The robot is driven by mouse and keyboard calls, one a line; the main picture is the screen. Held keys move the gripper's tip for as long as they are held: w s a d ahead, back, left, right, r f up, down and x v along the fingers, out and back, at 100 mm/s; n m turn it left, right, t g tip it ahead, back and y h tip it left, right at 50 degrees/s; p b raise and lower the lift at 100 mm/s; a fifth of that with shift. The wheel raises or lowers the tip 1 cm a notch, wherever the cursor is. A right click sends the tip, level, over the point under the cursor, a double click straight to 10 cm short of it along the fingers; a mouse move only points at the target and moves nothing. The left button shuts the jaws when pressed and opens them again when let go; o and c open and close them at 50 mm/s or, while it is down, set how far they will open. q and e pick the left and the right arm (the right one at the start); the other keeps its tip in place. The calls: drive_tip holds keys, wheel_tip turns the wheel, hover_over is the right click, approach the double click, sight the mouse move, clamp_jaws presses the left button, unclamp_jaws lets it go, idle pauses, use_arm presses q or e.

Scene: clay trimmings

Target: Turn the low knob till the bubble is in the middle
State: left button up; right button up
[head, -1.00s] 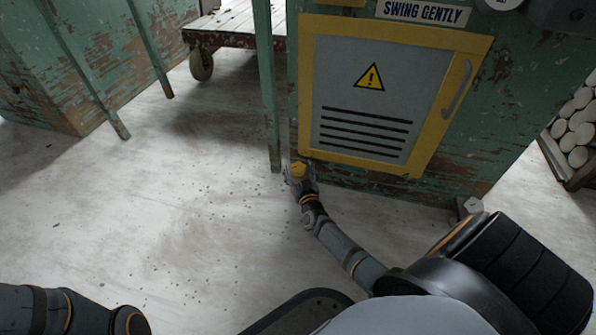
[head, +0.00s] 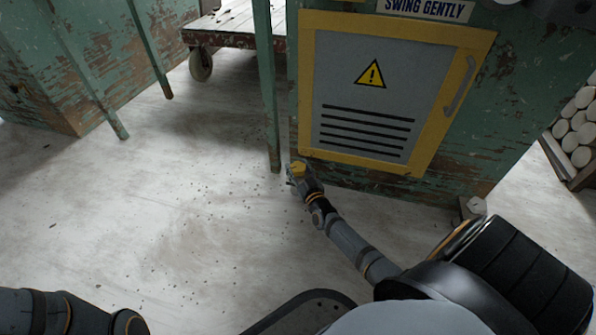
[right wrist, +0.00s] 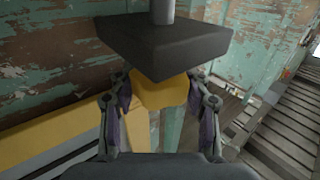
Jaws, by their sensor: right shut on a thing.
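The low knob is yellow and sits near the floor at the foot of the green cabinet, by its left leg. In the head view the knob (head: 298,168) shows at the tip of my right gripper (head: 300,178). In the right wrist view the yellow knob (right wrist: 160,92) is between the two fingers of my right gripper (right wrist: 161,104), which is shut on it. A dark square block (right wrist: 165,42) with a grey rod partly covers the knob in that view. My left arm shows at the lower left, but its gripper is out of frame. The bubble is not in view.
The worn green cabinet (head: 480,130) has a yellow-framed grey door (head: 345,50) with a warning sign. A wheeled cart (head: 235,38) stands behind. Stacked white rolls (head: 582,130) are at the right. The pale floor (head: 170,200) at left is open, with scattered crumbs.

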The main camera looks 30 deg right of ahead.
drive_tip(key=n+y+b, duration=0.1)
drive_tip(key=n+y, duration=0.2)
drive_tip(key=y, duration=0.1)
drive_tip(key=shift+d+y, duration=0.1)
drive_tip(key=shift+y, duration=0.3)
drive_tip(key=shift+n+g+y, duration=0.5)
drive_tip(key=shift+n+y, duration=1.5)
drive_tip(key=shift+y, duration=1)
drive_tip(key=shift+n+y, duration=0.3)
drive_tip(key=shift+y, duration=0.1)
drive_tip(key=o, duration=1.2)
drive_tip(key=shift+c, duration=0.2)
drive_tip(key=v, duration=1.2)
drive_tip(key=shift+r, duration=0.2)
